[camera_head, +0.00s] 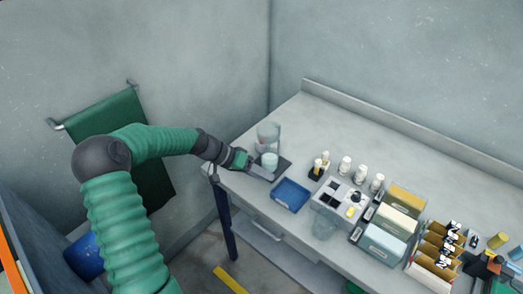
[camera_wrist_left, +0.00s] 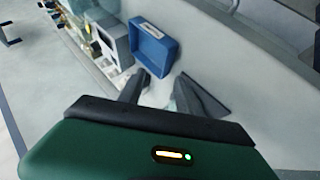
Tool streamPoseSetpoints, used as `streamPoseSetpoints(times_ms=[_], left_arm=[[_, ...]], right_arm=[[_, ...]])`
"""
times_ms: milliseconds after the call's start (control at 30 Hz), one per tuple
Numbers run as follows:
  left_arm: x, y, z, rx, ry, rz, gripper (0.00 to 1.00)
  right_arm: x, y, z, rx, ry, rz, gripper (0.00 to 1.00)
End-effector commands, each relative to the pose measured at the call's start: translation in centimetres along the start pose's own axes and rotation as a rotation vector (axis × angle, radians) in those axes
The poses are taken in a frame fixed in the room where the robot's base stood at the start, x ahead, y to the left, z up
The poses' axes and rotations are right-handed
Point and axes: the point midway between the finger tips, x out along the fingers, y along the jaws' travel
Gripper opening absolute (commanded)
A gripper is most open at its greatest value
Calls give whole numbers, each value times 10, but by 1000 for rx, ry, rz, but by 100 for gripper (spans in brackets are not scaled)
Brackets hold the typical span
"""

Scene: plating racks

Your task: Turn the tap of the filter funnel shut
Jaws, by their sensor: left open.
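The filter funnel (camera_head: 268,132) is a clear vessel at the left end of the bench, above a pale teal jar (camera_head: 269,160) on a dark base plate (camera_head: 284,166). I cannot make out its tap. My left gripper (camera_head: 264,174) is open, low at the front left of the funnel stand. In the left wrist view, its two dark fingers (camera_wrist_left: 158,92) are apart with no object clearly held between them. The base plate (camera_wrist_left: 206,97) shows just beyond the right finger there. I do not see my right gripper.
A blue tray (camera_head: 291,195) lies right of the stand and also shows in the left wrist view (camera_wrist_left: 154,47). Further right are white bottles (camera_head: 345,165), a grey rack (camera_head: 340,199) and file boxes (camera_head: 396,220). The bench's back strip is clear; walls close in the corner behind.

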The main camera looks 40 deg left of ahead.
Motion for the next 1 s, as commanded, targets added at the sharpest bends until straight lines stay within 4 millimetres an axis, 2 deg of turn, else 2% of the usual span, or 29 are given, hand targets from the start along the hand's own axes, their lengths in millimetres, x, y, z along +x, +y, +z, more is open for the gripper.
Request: streamPoseSetpoints(times_ms=[33,133,200,233,333,467,1000], left_arm=[[-18,-35,-17,145,115,-1,41],[-71,-80,-49,453,311,-67,41],[-105,-99,-61,592,399,-128,41],[-116,-104,-64,633,423,-150,41],[-132,-108,-72,703,459,-189,41],[-119,-105,-80,711,457,-189,41],[-3,-110,-140,704,456,-186,41]], right_arm=[[20,0,5,0,0,0,70],[41,0,10,0,-1,0,70],[47,0,12,0,-1,0,70],[48,0,12,0,-1,0,70],[48,0,12,0,-1,0,70],[44,0,10,0,0,0,70],[31,0,8,0,0,0,70]])
